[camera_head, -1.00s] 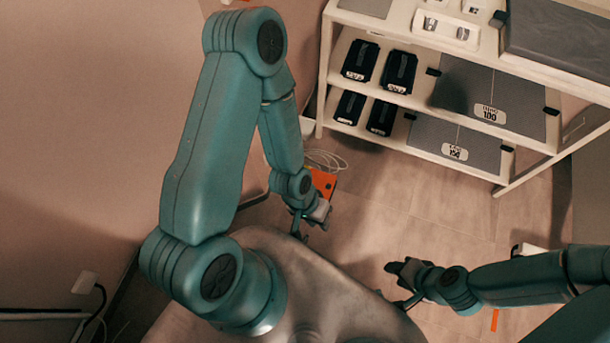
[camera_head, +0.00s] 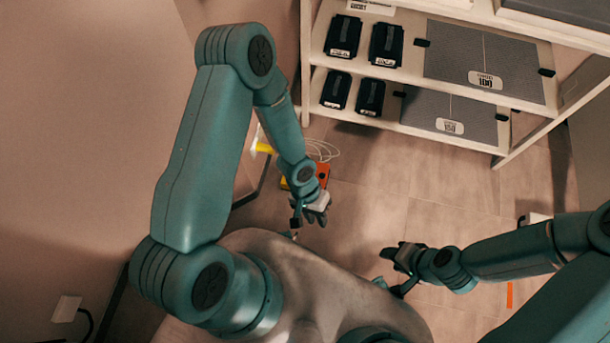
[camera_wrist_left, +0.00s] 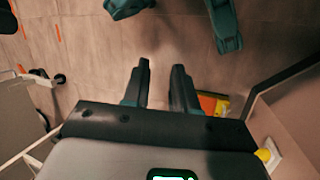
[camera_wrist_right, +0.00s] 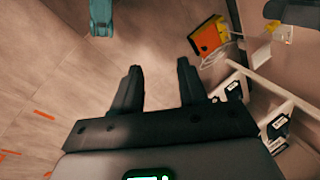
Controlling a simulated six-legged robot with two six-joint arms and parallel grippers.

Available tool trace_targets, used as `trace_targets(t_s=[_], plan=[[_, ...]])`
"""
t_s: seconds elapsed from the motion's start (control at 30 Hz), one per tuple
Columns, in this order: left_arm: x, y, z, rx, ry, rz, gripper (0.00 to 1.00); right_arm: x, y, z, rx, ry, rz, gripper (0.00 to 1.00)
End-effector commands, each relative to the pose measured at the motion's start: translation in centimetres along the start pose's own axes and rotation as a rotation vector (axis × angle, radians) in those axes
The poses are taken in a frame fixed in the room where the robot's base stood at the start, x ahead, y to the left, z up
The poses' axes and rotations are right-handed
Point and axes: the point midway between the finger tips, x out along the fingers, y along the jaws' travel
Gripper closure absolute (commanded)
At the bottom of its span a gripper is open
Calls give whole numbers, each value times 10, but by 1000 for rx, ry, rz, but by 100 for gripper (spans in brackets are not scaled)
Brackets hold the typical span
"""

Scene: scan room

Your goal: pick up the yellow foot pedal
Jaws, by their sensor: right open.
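The yellow foot pedal with an orange part (camera_wrist_right: 208,38) lies on the floor by the wall in the right wrist view, with a pale cable beside it. In the head view its orange part (camera_head: 322,177) shows behind my left forearm, which hides much of it. It is also partly visible in the left wrist view (camera_wrist_left: 210,103), beyond the right-hand finger. My left gripper (camera_wrist_left: 163,72) is open and empty, apart from the pedal. My right gripper (camera_wrist_right: 158,70) is open and empty, further away; in the head view it is over the floor at right (camera_head: 388,254).
A white shelf unit (camera_head: 305,70) with black boxes (camera_head: 386,45) and grey panels (camera_head: 484,65) stands behind. A yellow item (camera_head: 264,147) is at the wall, near a coiled pale cable (camera_head: 322,150). The floor (camera_head: 430,215) between shelf and grippers is clear.

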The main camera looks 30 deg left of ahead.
Motion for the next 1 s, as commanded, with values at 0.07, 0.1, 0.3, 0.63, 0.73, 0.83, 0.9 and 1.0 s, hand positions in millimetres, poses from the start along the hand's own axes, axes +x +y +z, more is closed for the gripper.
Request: trace_targets(t_s=[0.07,0.1,0.3,0.63,0.73,0.83,0.9,1.0], plan=[[71,-37,-28,26,-47,-82,73,63,24,-4,5,11,1,57],[91,-54,-41,35,-60,-141,73,81,31,-6,6,16,1,57],[168,-149,-134,39,32,-523,73,165,64,-14,14,41,2,57],[178,-217,-268,-32,469,-928,73,236,93,-22,22,64,3,57],[172,-219,-279,-41,523,-956,73,238,94,-22,23,66,3,57],[168,-219,-281,-43,536,-963,73,237,93,-22,23,66,3,57],[168,-218,-280,-43,535,-962,73,236,93,-22,23,66,3,57],[168,-218,-280,-43,533,-962,73,236,93,-22,23,66,3,57]])
